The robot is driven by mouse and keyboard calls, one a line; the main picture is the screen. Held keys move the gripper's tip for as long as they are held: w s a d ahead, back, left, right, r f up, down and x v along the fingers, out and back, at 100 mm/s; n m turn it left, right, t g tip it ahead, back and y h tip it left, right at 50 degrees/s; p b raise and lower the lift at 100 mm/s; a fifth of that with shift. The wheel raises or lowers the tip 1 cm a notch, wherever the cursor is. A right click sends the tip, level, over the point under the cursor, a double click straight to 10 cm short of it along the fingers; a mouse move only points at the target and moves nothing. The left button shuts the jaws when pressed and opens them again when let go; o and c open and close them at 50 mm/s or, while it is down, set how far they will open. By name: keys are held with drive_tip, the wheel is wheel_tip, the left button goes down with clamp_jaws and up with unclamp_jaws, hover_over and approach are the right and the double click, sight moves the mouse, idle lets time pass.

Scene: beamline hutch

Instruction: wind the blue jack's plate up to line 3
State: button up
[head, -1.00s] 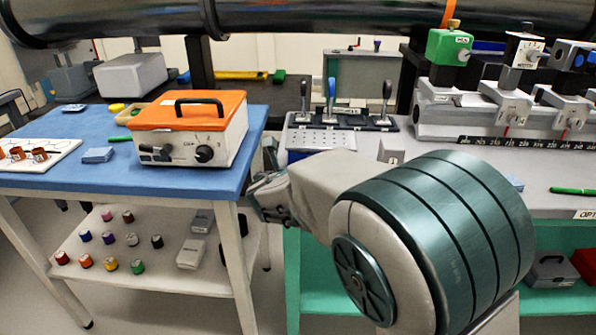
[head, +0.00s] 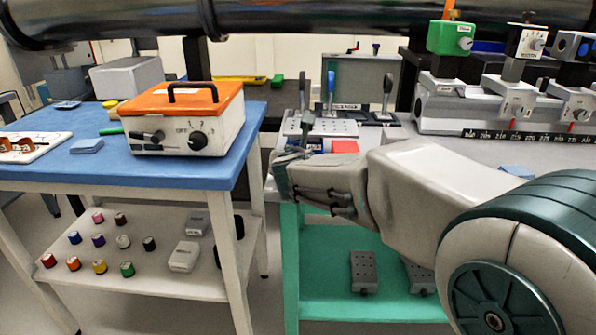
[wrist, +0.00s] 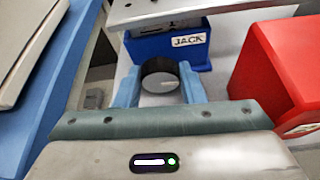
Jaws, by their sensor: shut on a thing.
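The blue jack (wrist: 170,50) with its JACK label stands ahead of my gripper (wrist: 159,82) in the wrist view. Its silver plate (wrist: 170,10) is above the blue body; in the head view the perforated plate (head: 320,128) shows just behind my gripper (head: 288,158). A round black knob (wrist: 157,66) with a grey face sits on the jack's near side. My two blue fingers are shut on it, one on each side. My gripper hides most of the jack body in the head view. I cannot read any numbered line or the plate's height.
A red block (wrist: 280,70) stands close to the right of my gripper. The blue side table (head: 60,170) is close on the left, with an orange-lidded box (head: 188,120). Upright levers (head: 331,88) stand behind the jack. A rail with mounts (head: 450,105) is at the right.

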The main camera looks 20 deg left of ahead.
drive_tip(key=shift+d+f+m+b, duration=0.1)
drive_tip(key=shift+m+b, duration=0.3)
drive_tip(key=shift+b, duration=0.15)
drive_tip(key=shift+y, duration=0.3)
drive_tip(key=o, duration=0.7)
drive_tip(key=shift+s, duration=0.1)
drive_tip(key=p+v, duration=0.3)
drive_tip(key=v, duration=1)
drive_tip(key=shift+s+r, duration=0.25)
drive_tip(key=shift+r, duration=0.05)
drive_tip(key=shift+d, duration=0.1)
